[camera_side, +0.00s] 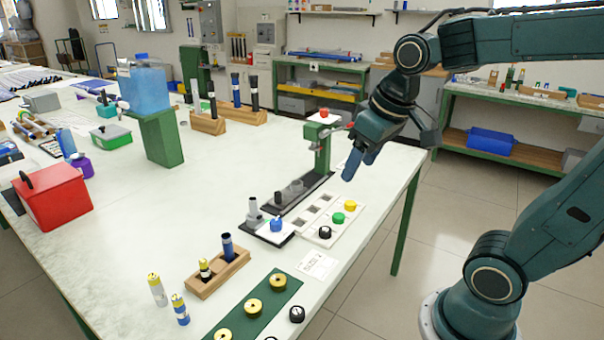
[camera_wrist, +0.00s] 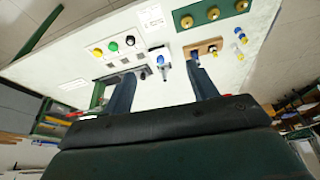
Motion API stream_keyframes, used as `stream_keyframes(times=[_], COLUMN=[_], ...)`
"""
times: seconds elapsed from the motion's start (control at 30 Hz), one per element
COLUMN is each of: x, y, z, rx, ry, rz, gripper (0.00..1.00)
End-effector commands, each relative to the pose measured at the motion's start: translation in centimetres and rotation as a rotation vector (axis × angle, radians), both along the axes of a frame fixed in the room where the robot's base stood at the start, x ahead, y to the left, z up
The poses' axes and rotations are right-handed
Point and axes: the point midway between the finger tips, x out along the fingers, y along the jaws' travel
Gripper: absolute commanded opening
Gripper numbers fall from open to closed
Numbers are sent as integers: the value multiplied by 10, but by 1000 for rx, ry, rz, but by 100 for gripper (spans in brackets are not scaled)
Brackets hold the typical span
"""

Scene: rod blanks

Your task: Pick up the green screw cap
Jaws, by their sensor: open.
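The green screw cap (camera_side: 338,217) sits on a white slotted rack (camera_side: 300,222), between a yellow cap (camera_side: 350,205) and a black cap (camera_side: 324,232). In the wrist view the green cap (camera_wrist: 113,46) shows in the same row, above the left finger. My gripper (camera_side: 360,165) is open and empty, with blue fingers pointing down. It hangs above and behind the rack in the side view, clear of the cap. Both fingers show apart in the wrist view (camera_wrist: 162,88). Nothing hides the green cap.
A green press stand (camera_side: 322,150) with a red knob stands near my gripper. A blue cap (camera_side: 277,225) sits left of the rack. A wooden block (camera_side: 219,272) and a green mat (camera_side: 246,320) with brass rings lie nearer the front.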

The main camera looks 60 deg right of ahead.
Motion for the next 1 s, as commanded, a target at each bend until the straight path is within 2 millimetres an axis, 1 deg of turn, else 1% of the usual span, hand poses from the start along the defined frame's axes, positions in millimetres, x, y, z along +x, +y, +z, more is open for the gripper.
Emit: stream_keyframes(times=[0.03,0.1,0.27,0.4,0.57,0.77,1.0], x=[9,22,48,70,93,116,134], y=[-7,-16,-38,-61,-89,-127,-175], z=[-2,-5,-14,-26,-44,-74,-119], rx=[1,2,7,14,25,44,73], ry=[19,39,87,125,171,227,292], rz=[-16,-32,-70,-103,-140,-186,-240], gripper=[58,58,58,58,58,58,58])
